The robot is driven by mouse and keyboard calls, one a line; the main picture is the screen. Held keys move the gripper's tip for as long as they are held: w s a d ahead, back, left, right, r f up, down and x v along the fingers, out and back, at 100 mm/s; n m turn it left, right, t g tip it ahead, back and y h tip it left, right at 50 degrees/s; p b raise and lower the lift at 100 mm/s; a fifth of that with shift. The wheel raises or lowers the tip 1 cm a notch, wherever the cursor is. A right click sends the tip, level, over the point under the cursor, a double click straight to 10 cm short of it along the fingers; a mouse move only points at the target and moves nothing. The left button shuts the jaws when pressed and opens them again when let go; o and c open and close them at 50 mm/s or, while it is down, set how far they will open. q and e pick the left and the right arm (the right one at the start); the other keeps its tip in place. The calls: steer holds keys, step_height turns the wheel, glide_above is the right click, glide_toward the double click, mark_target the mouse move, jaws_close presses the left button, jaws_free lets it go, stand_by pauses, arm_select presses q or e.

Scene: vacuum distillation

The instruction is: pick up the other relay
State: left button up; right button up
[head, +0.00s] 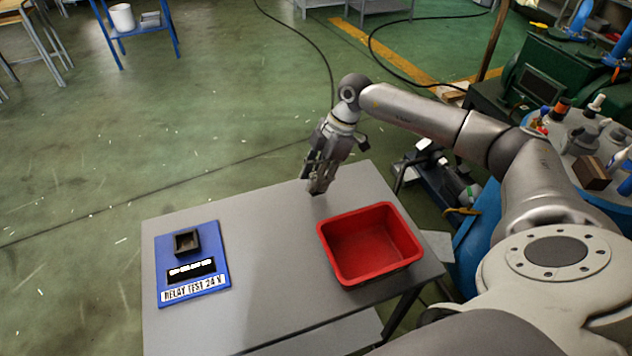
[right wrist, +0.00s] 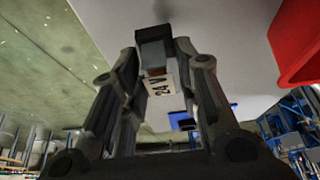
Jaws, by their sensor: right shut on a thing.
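My right gripper (head: 319,183) is over the far edge of the grey table, pointing down, left of and beyond the red bin (head: 345,263). In the right wrist view its fingers (right wrist: 157,52) are shut on a small relay (right wrist: 158,86) with a grey and dark body and a pale label reading "24 V". In the head view the relay is hardly distinguishable from the fingertips. The bin looks empty inside. A blue board (head: 165,260) marked "RELAY TEST 24 V" lies at the table's left, with a dark square socket (head: 186,242) and a black strip. My left gripper is out of view.
The grey table (head: 270,285) is clear between the board and the bin. Green machinery (head: 545,75) and a blue bench with bottles stand at the right. Black cables cross the floor behind. A blue stand with a white bucket (head: 122,17) is far back left.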

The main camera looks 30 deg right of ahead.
steer(key=s+d+r+b, duration=0.1)
steer(key=s+r+b, duration=0.1)
steer(key=s+r, duration=0.9)
steer(key=s, duration=0.3)
steer(key=shift+d, duration=0.35)
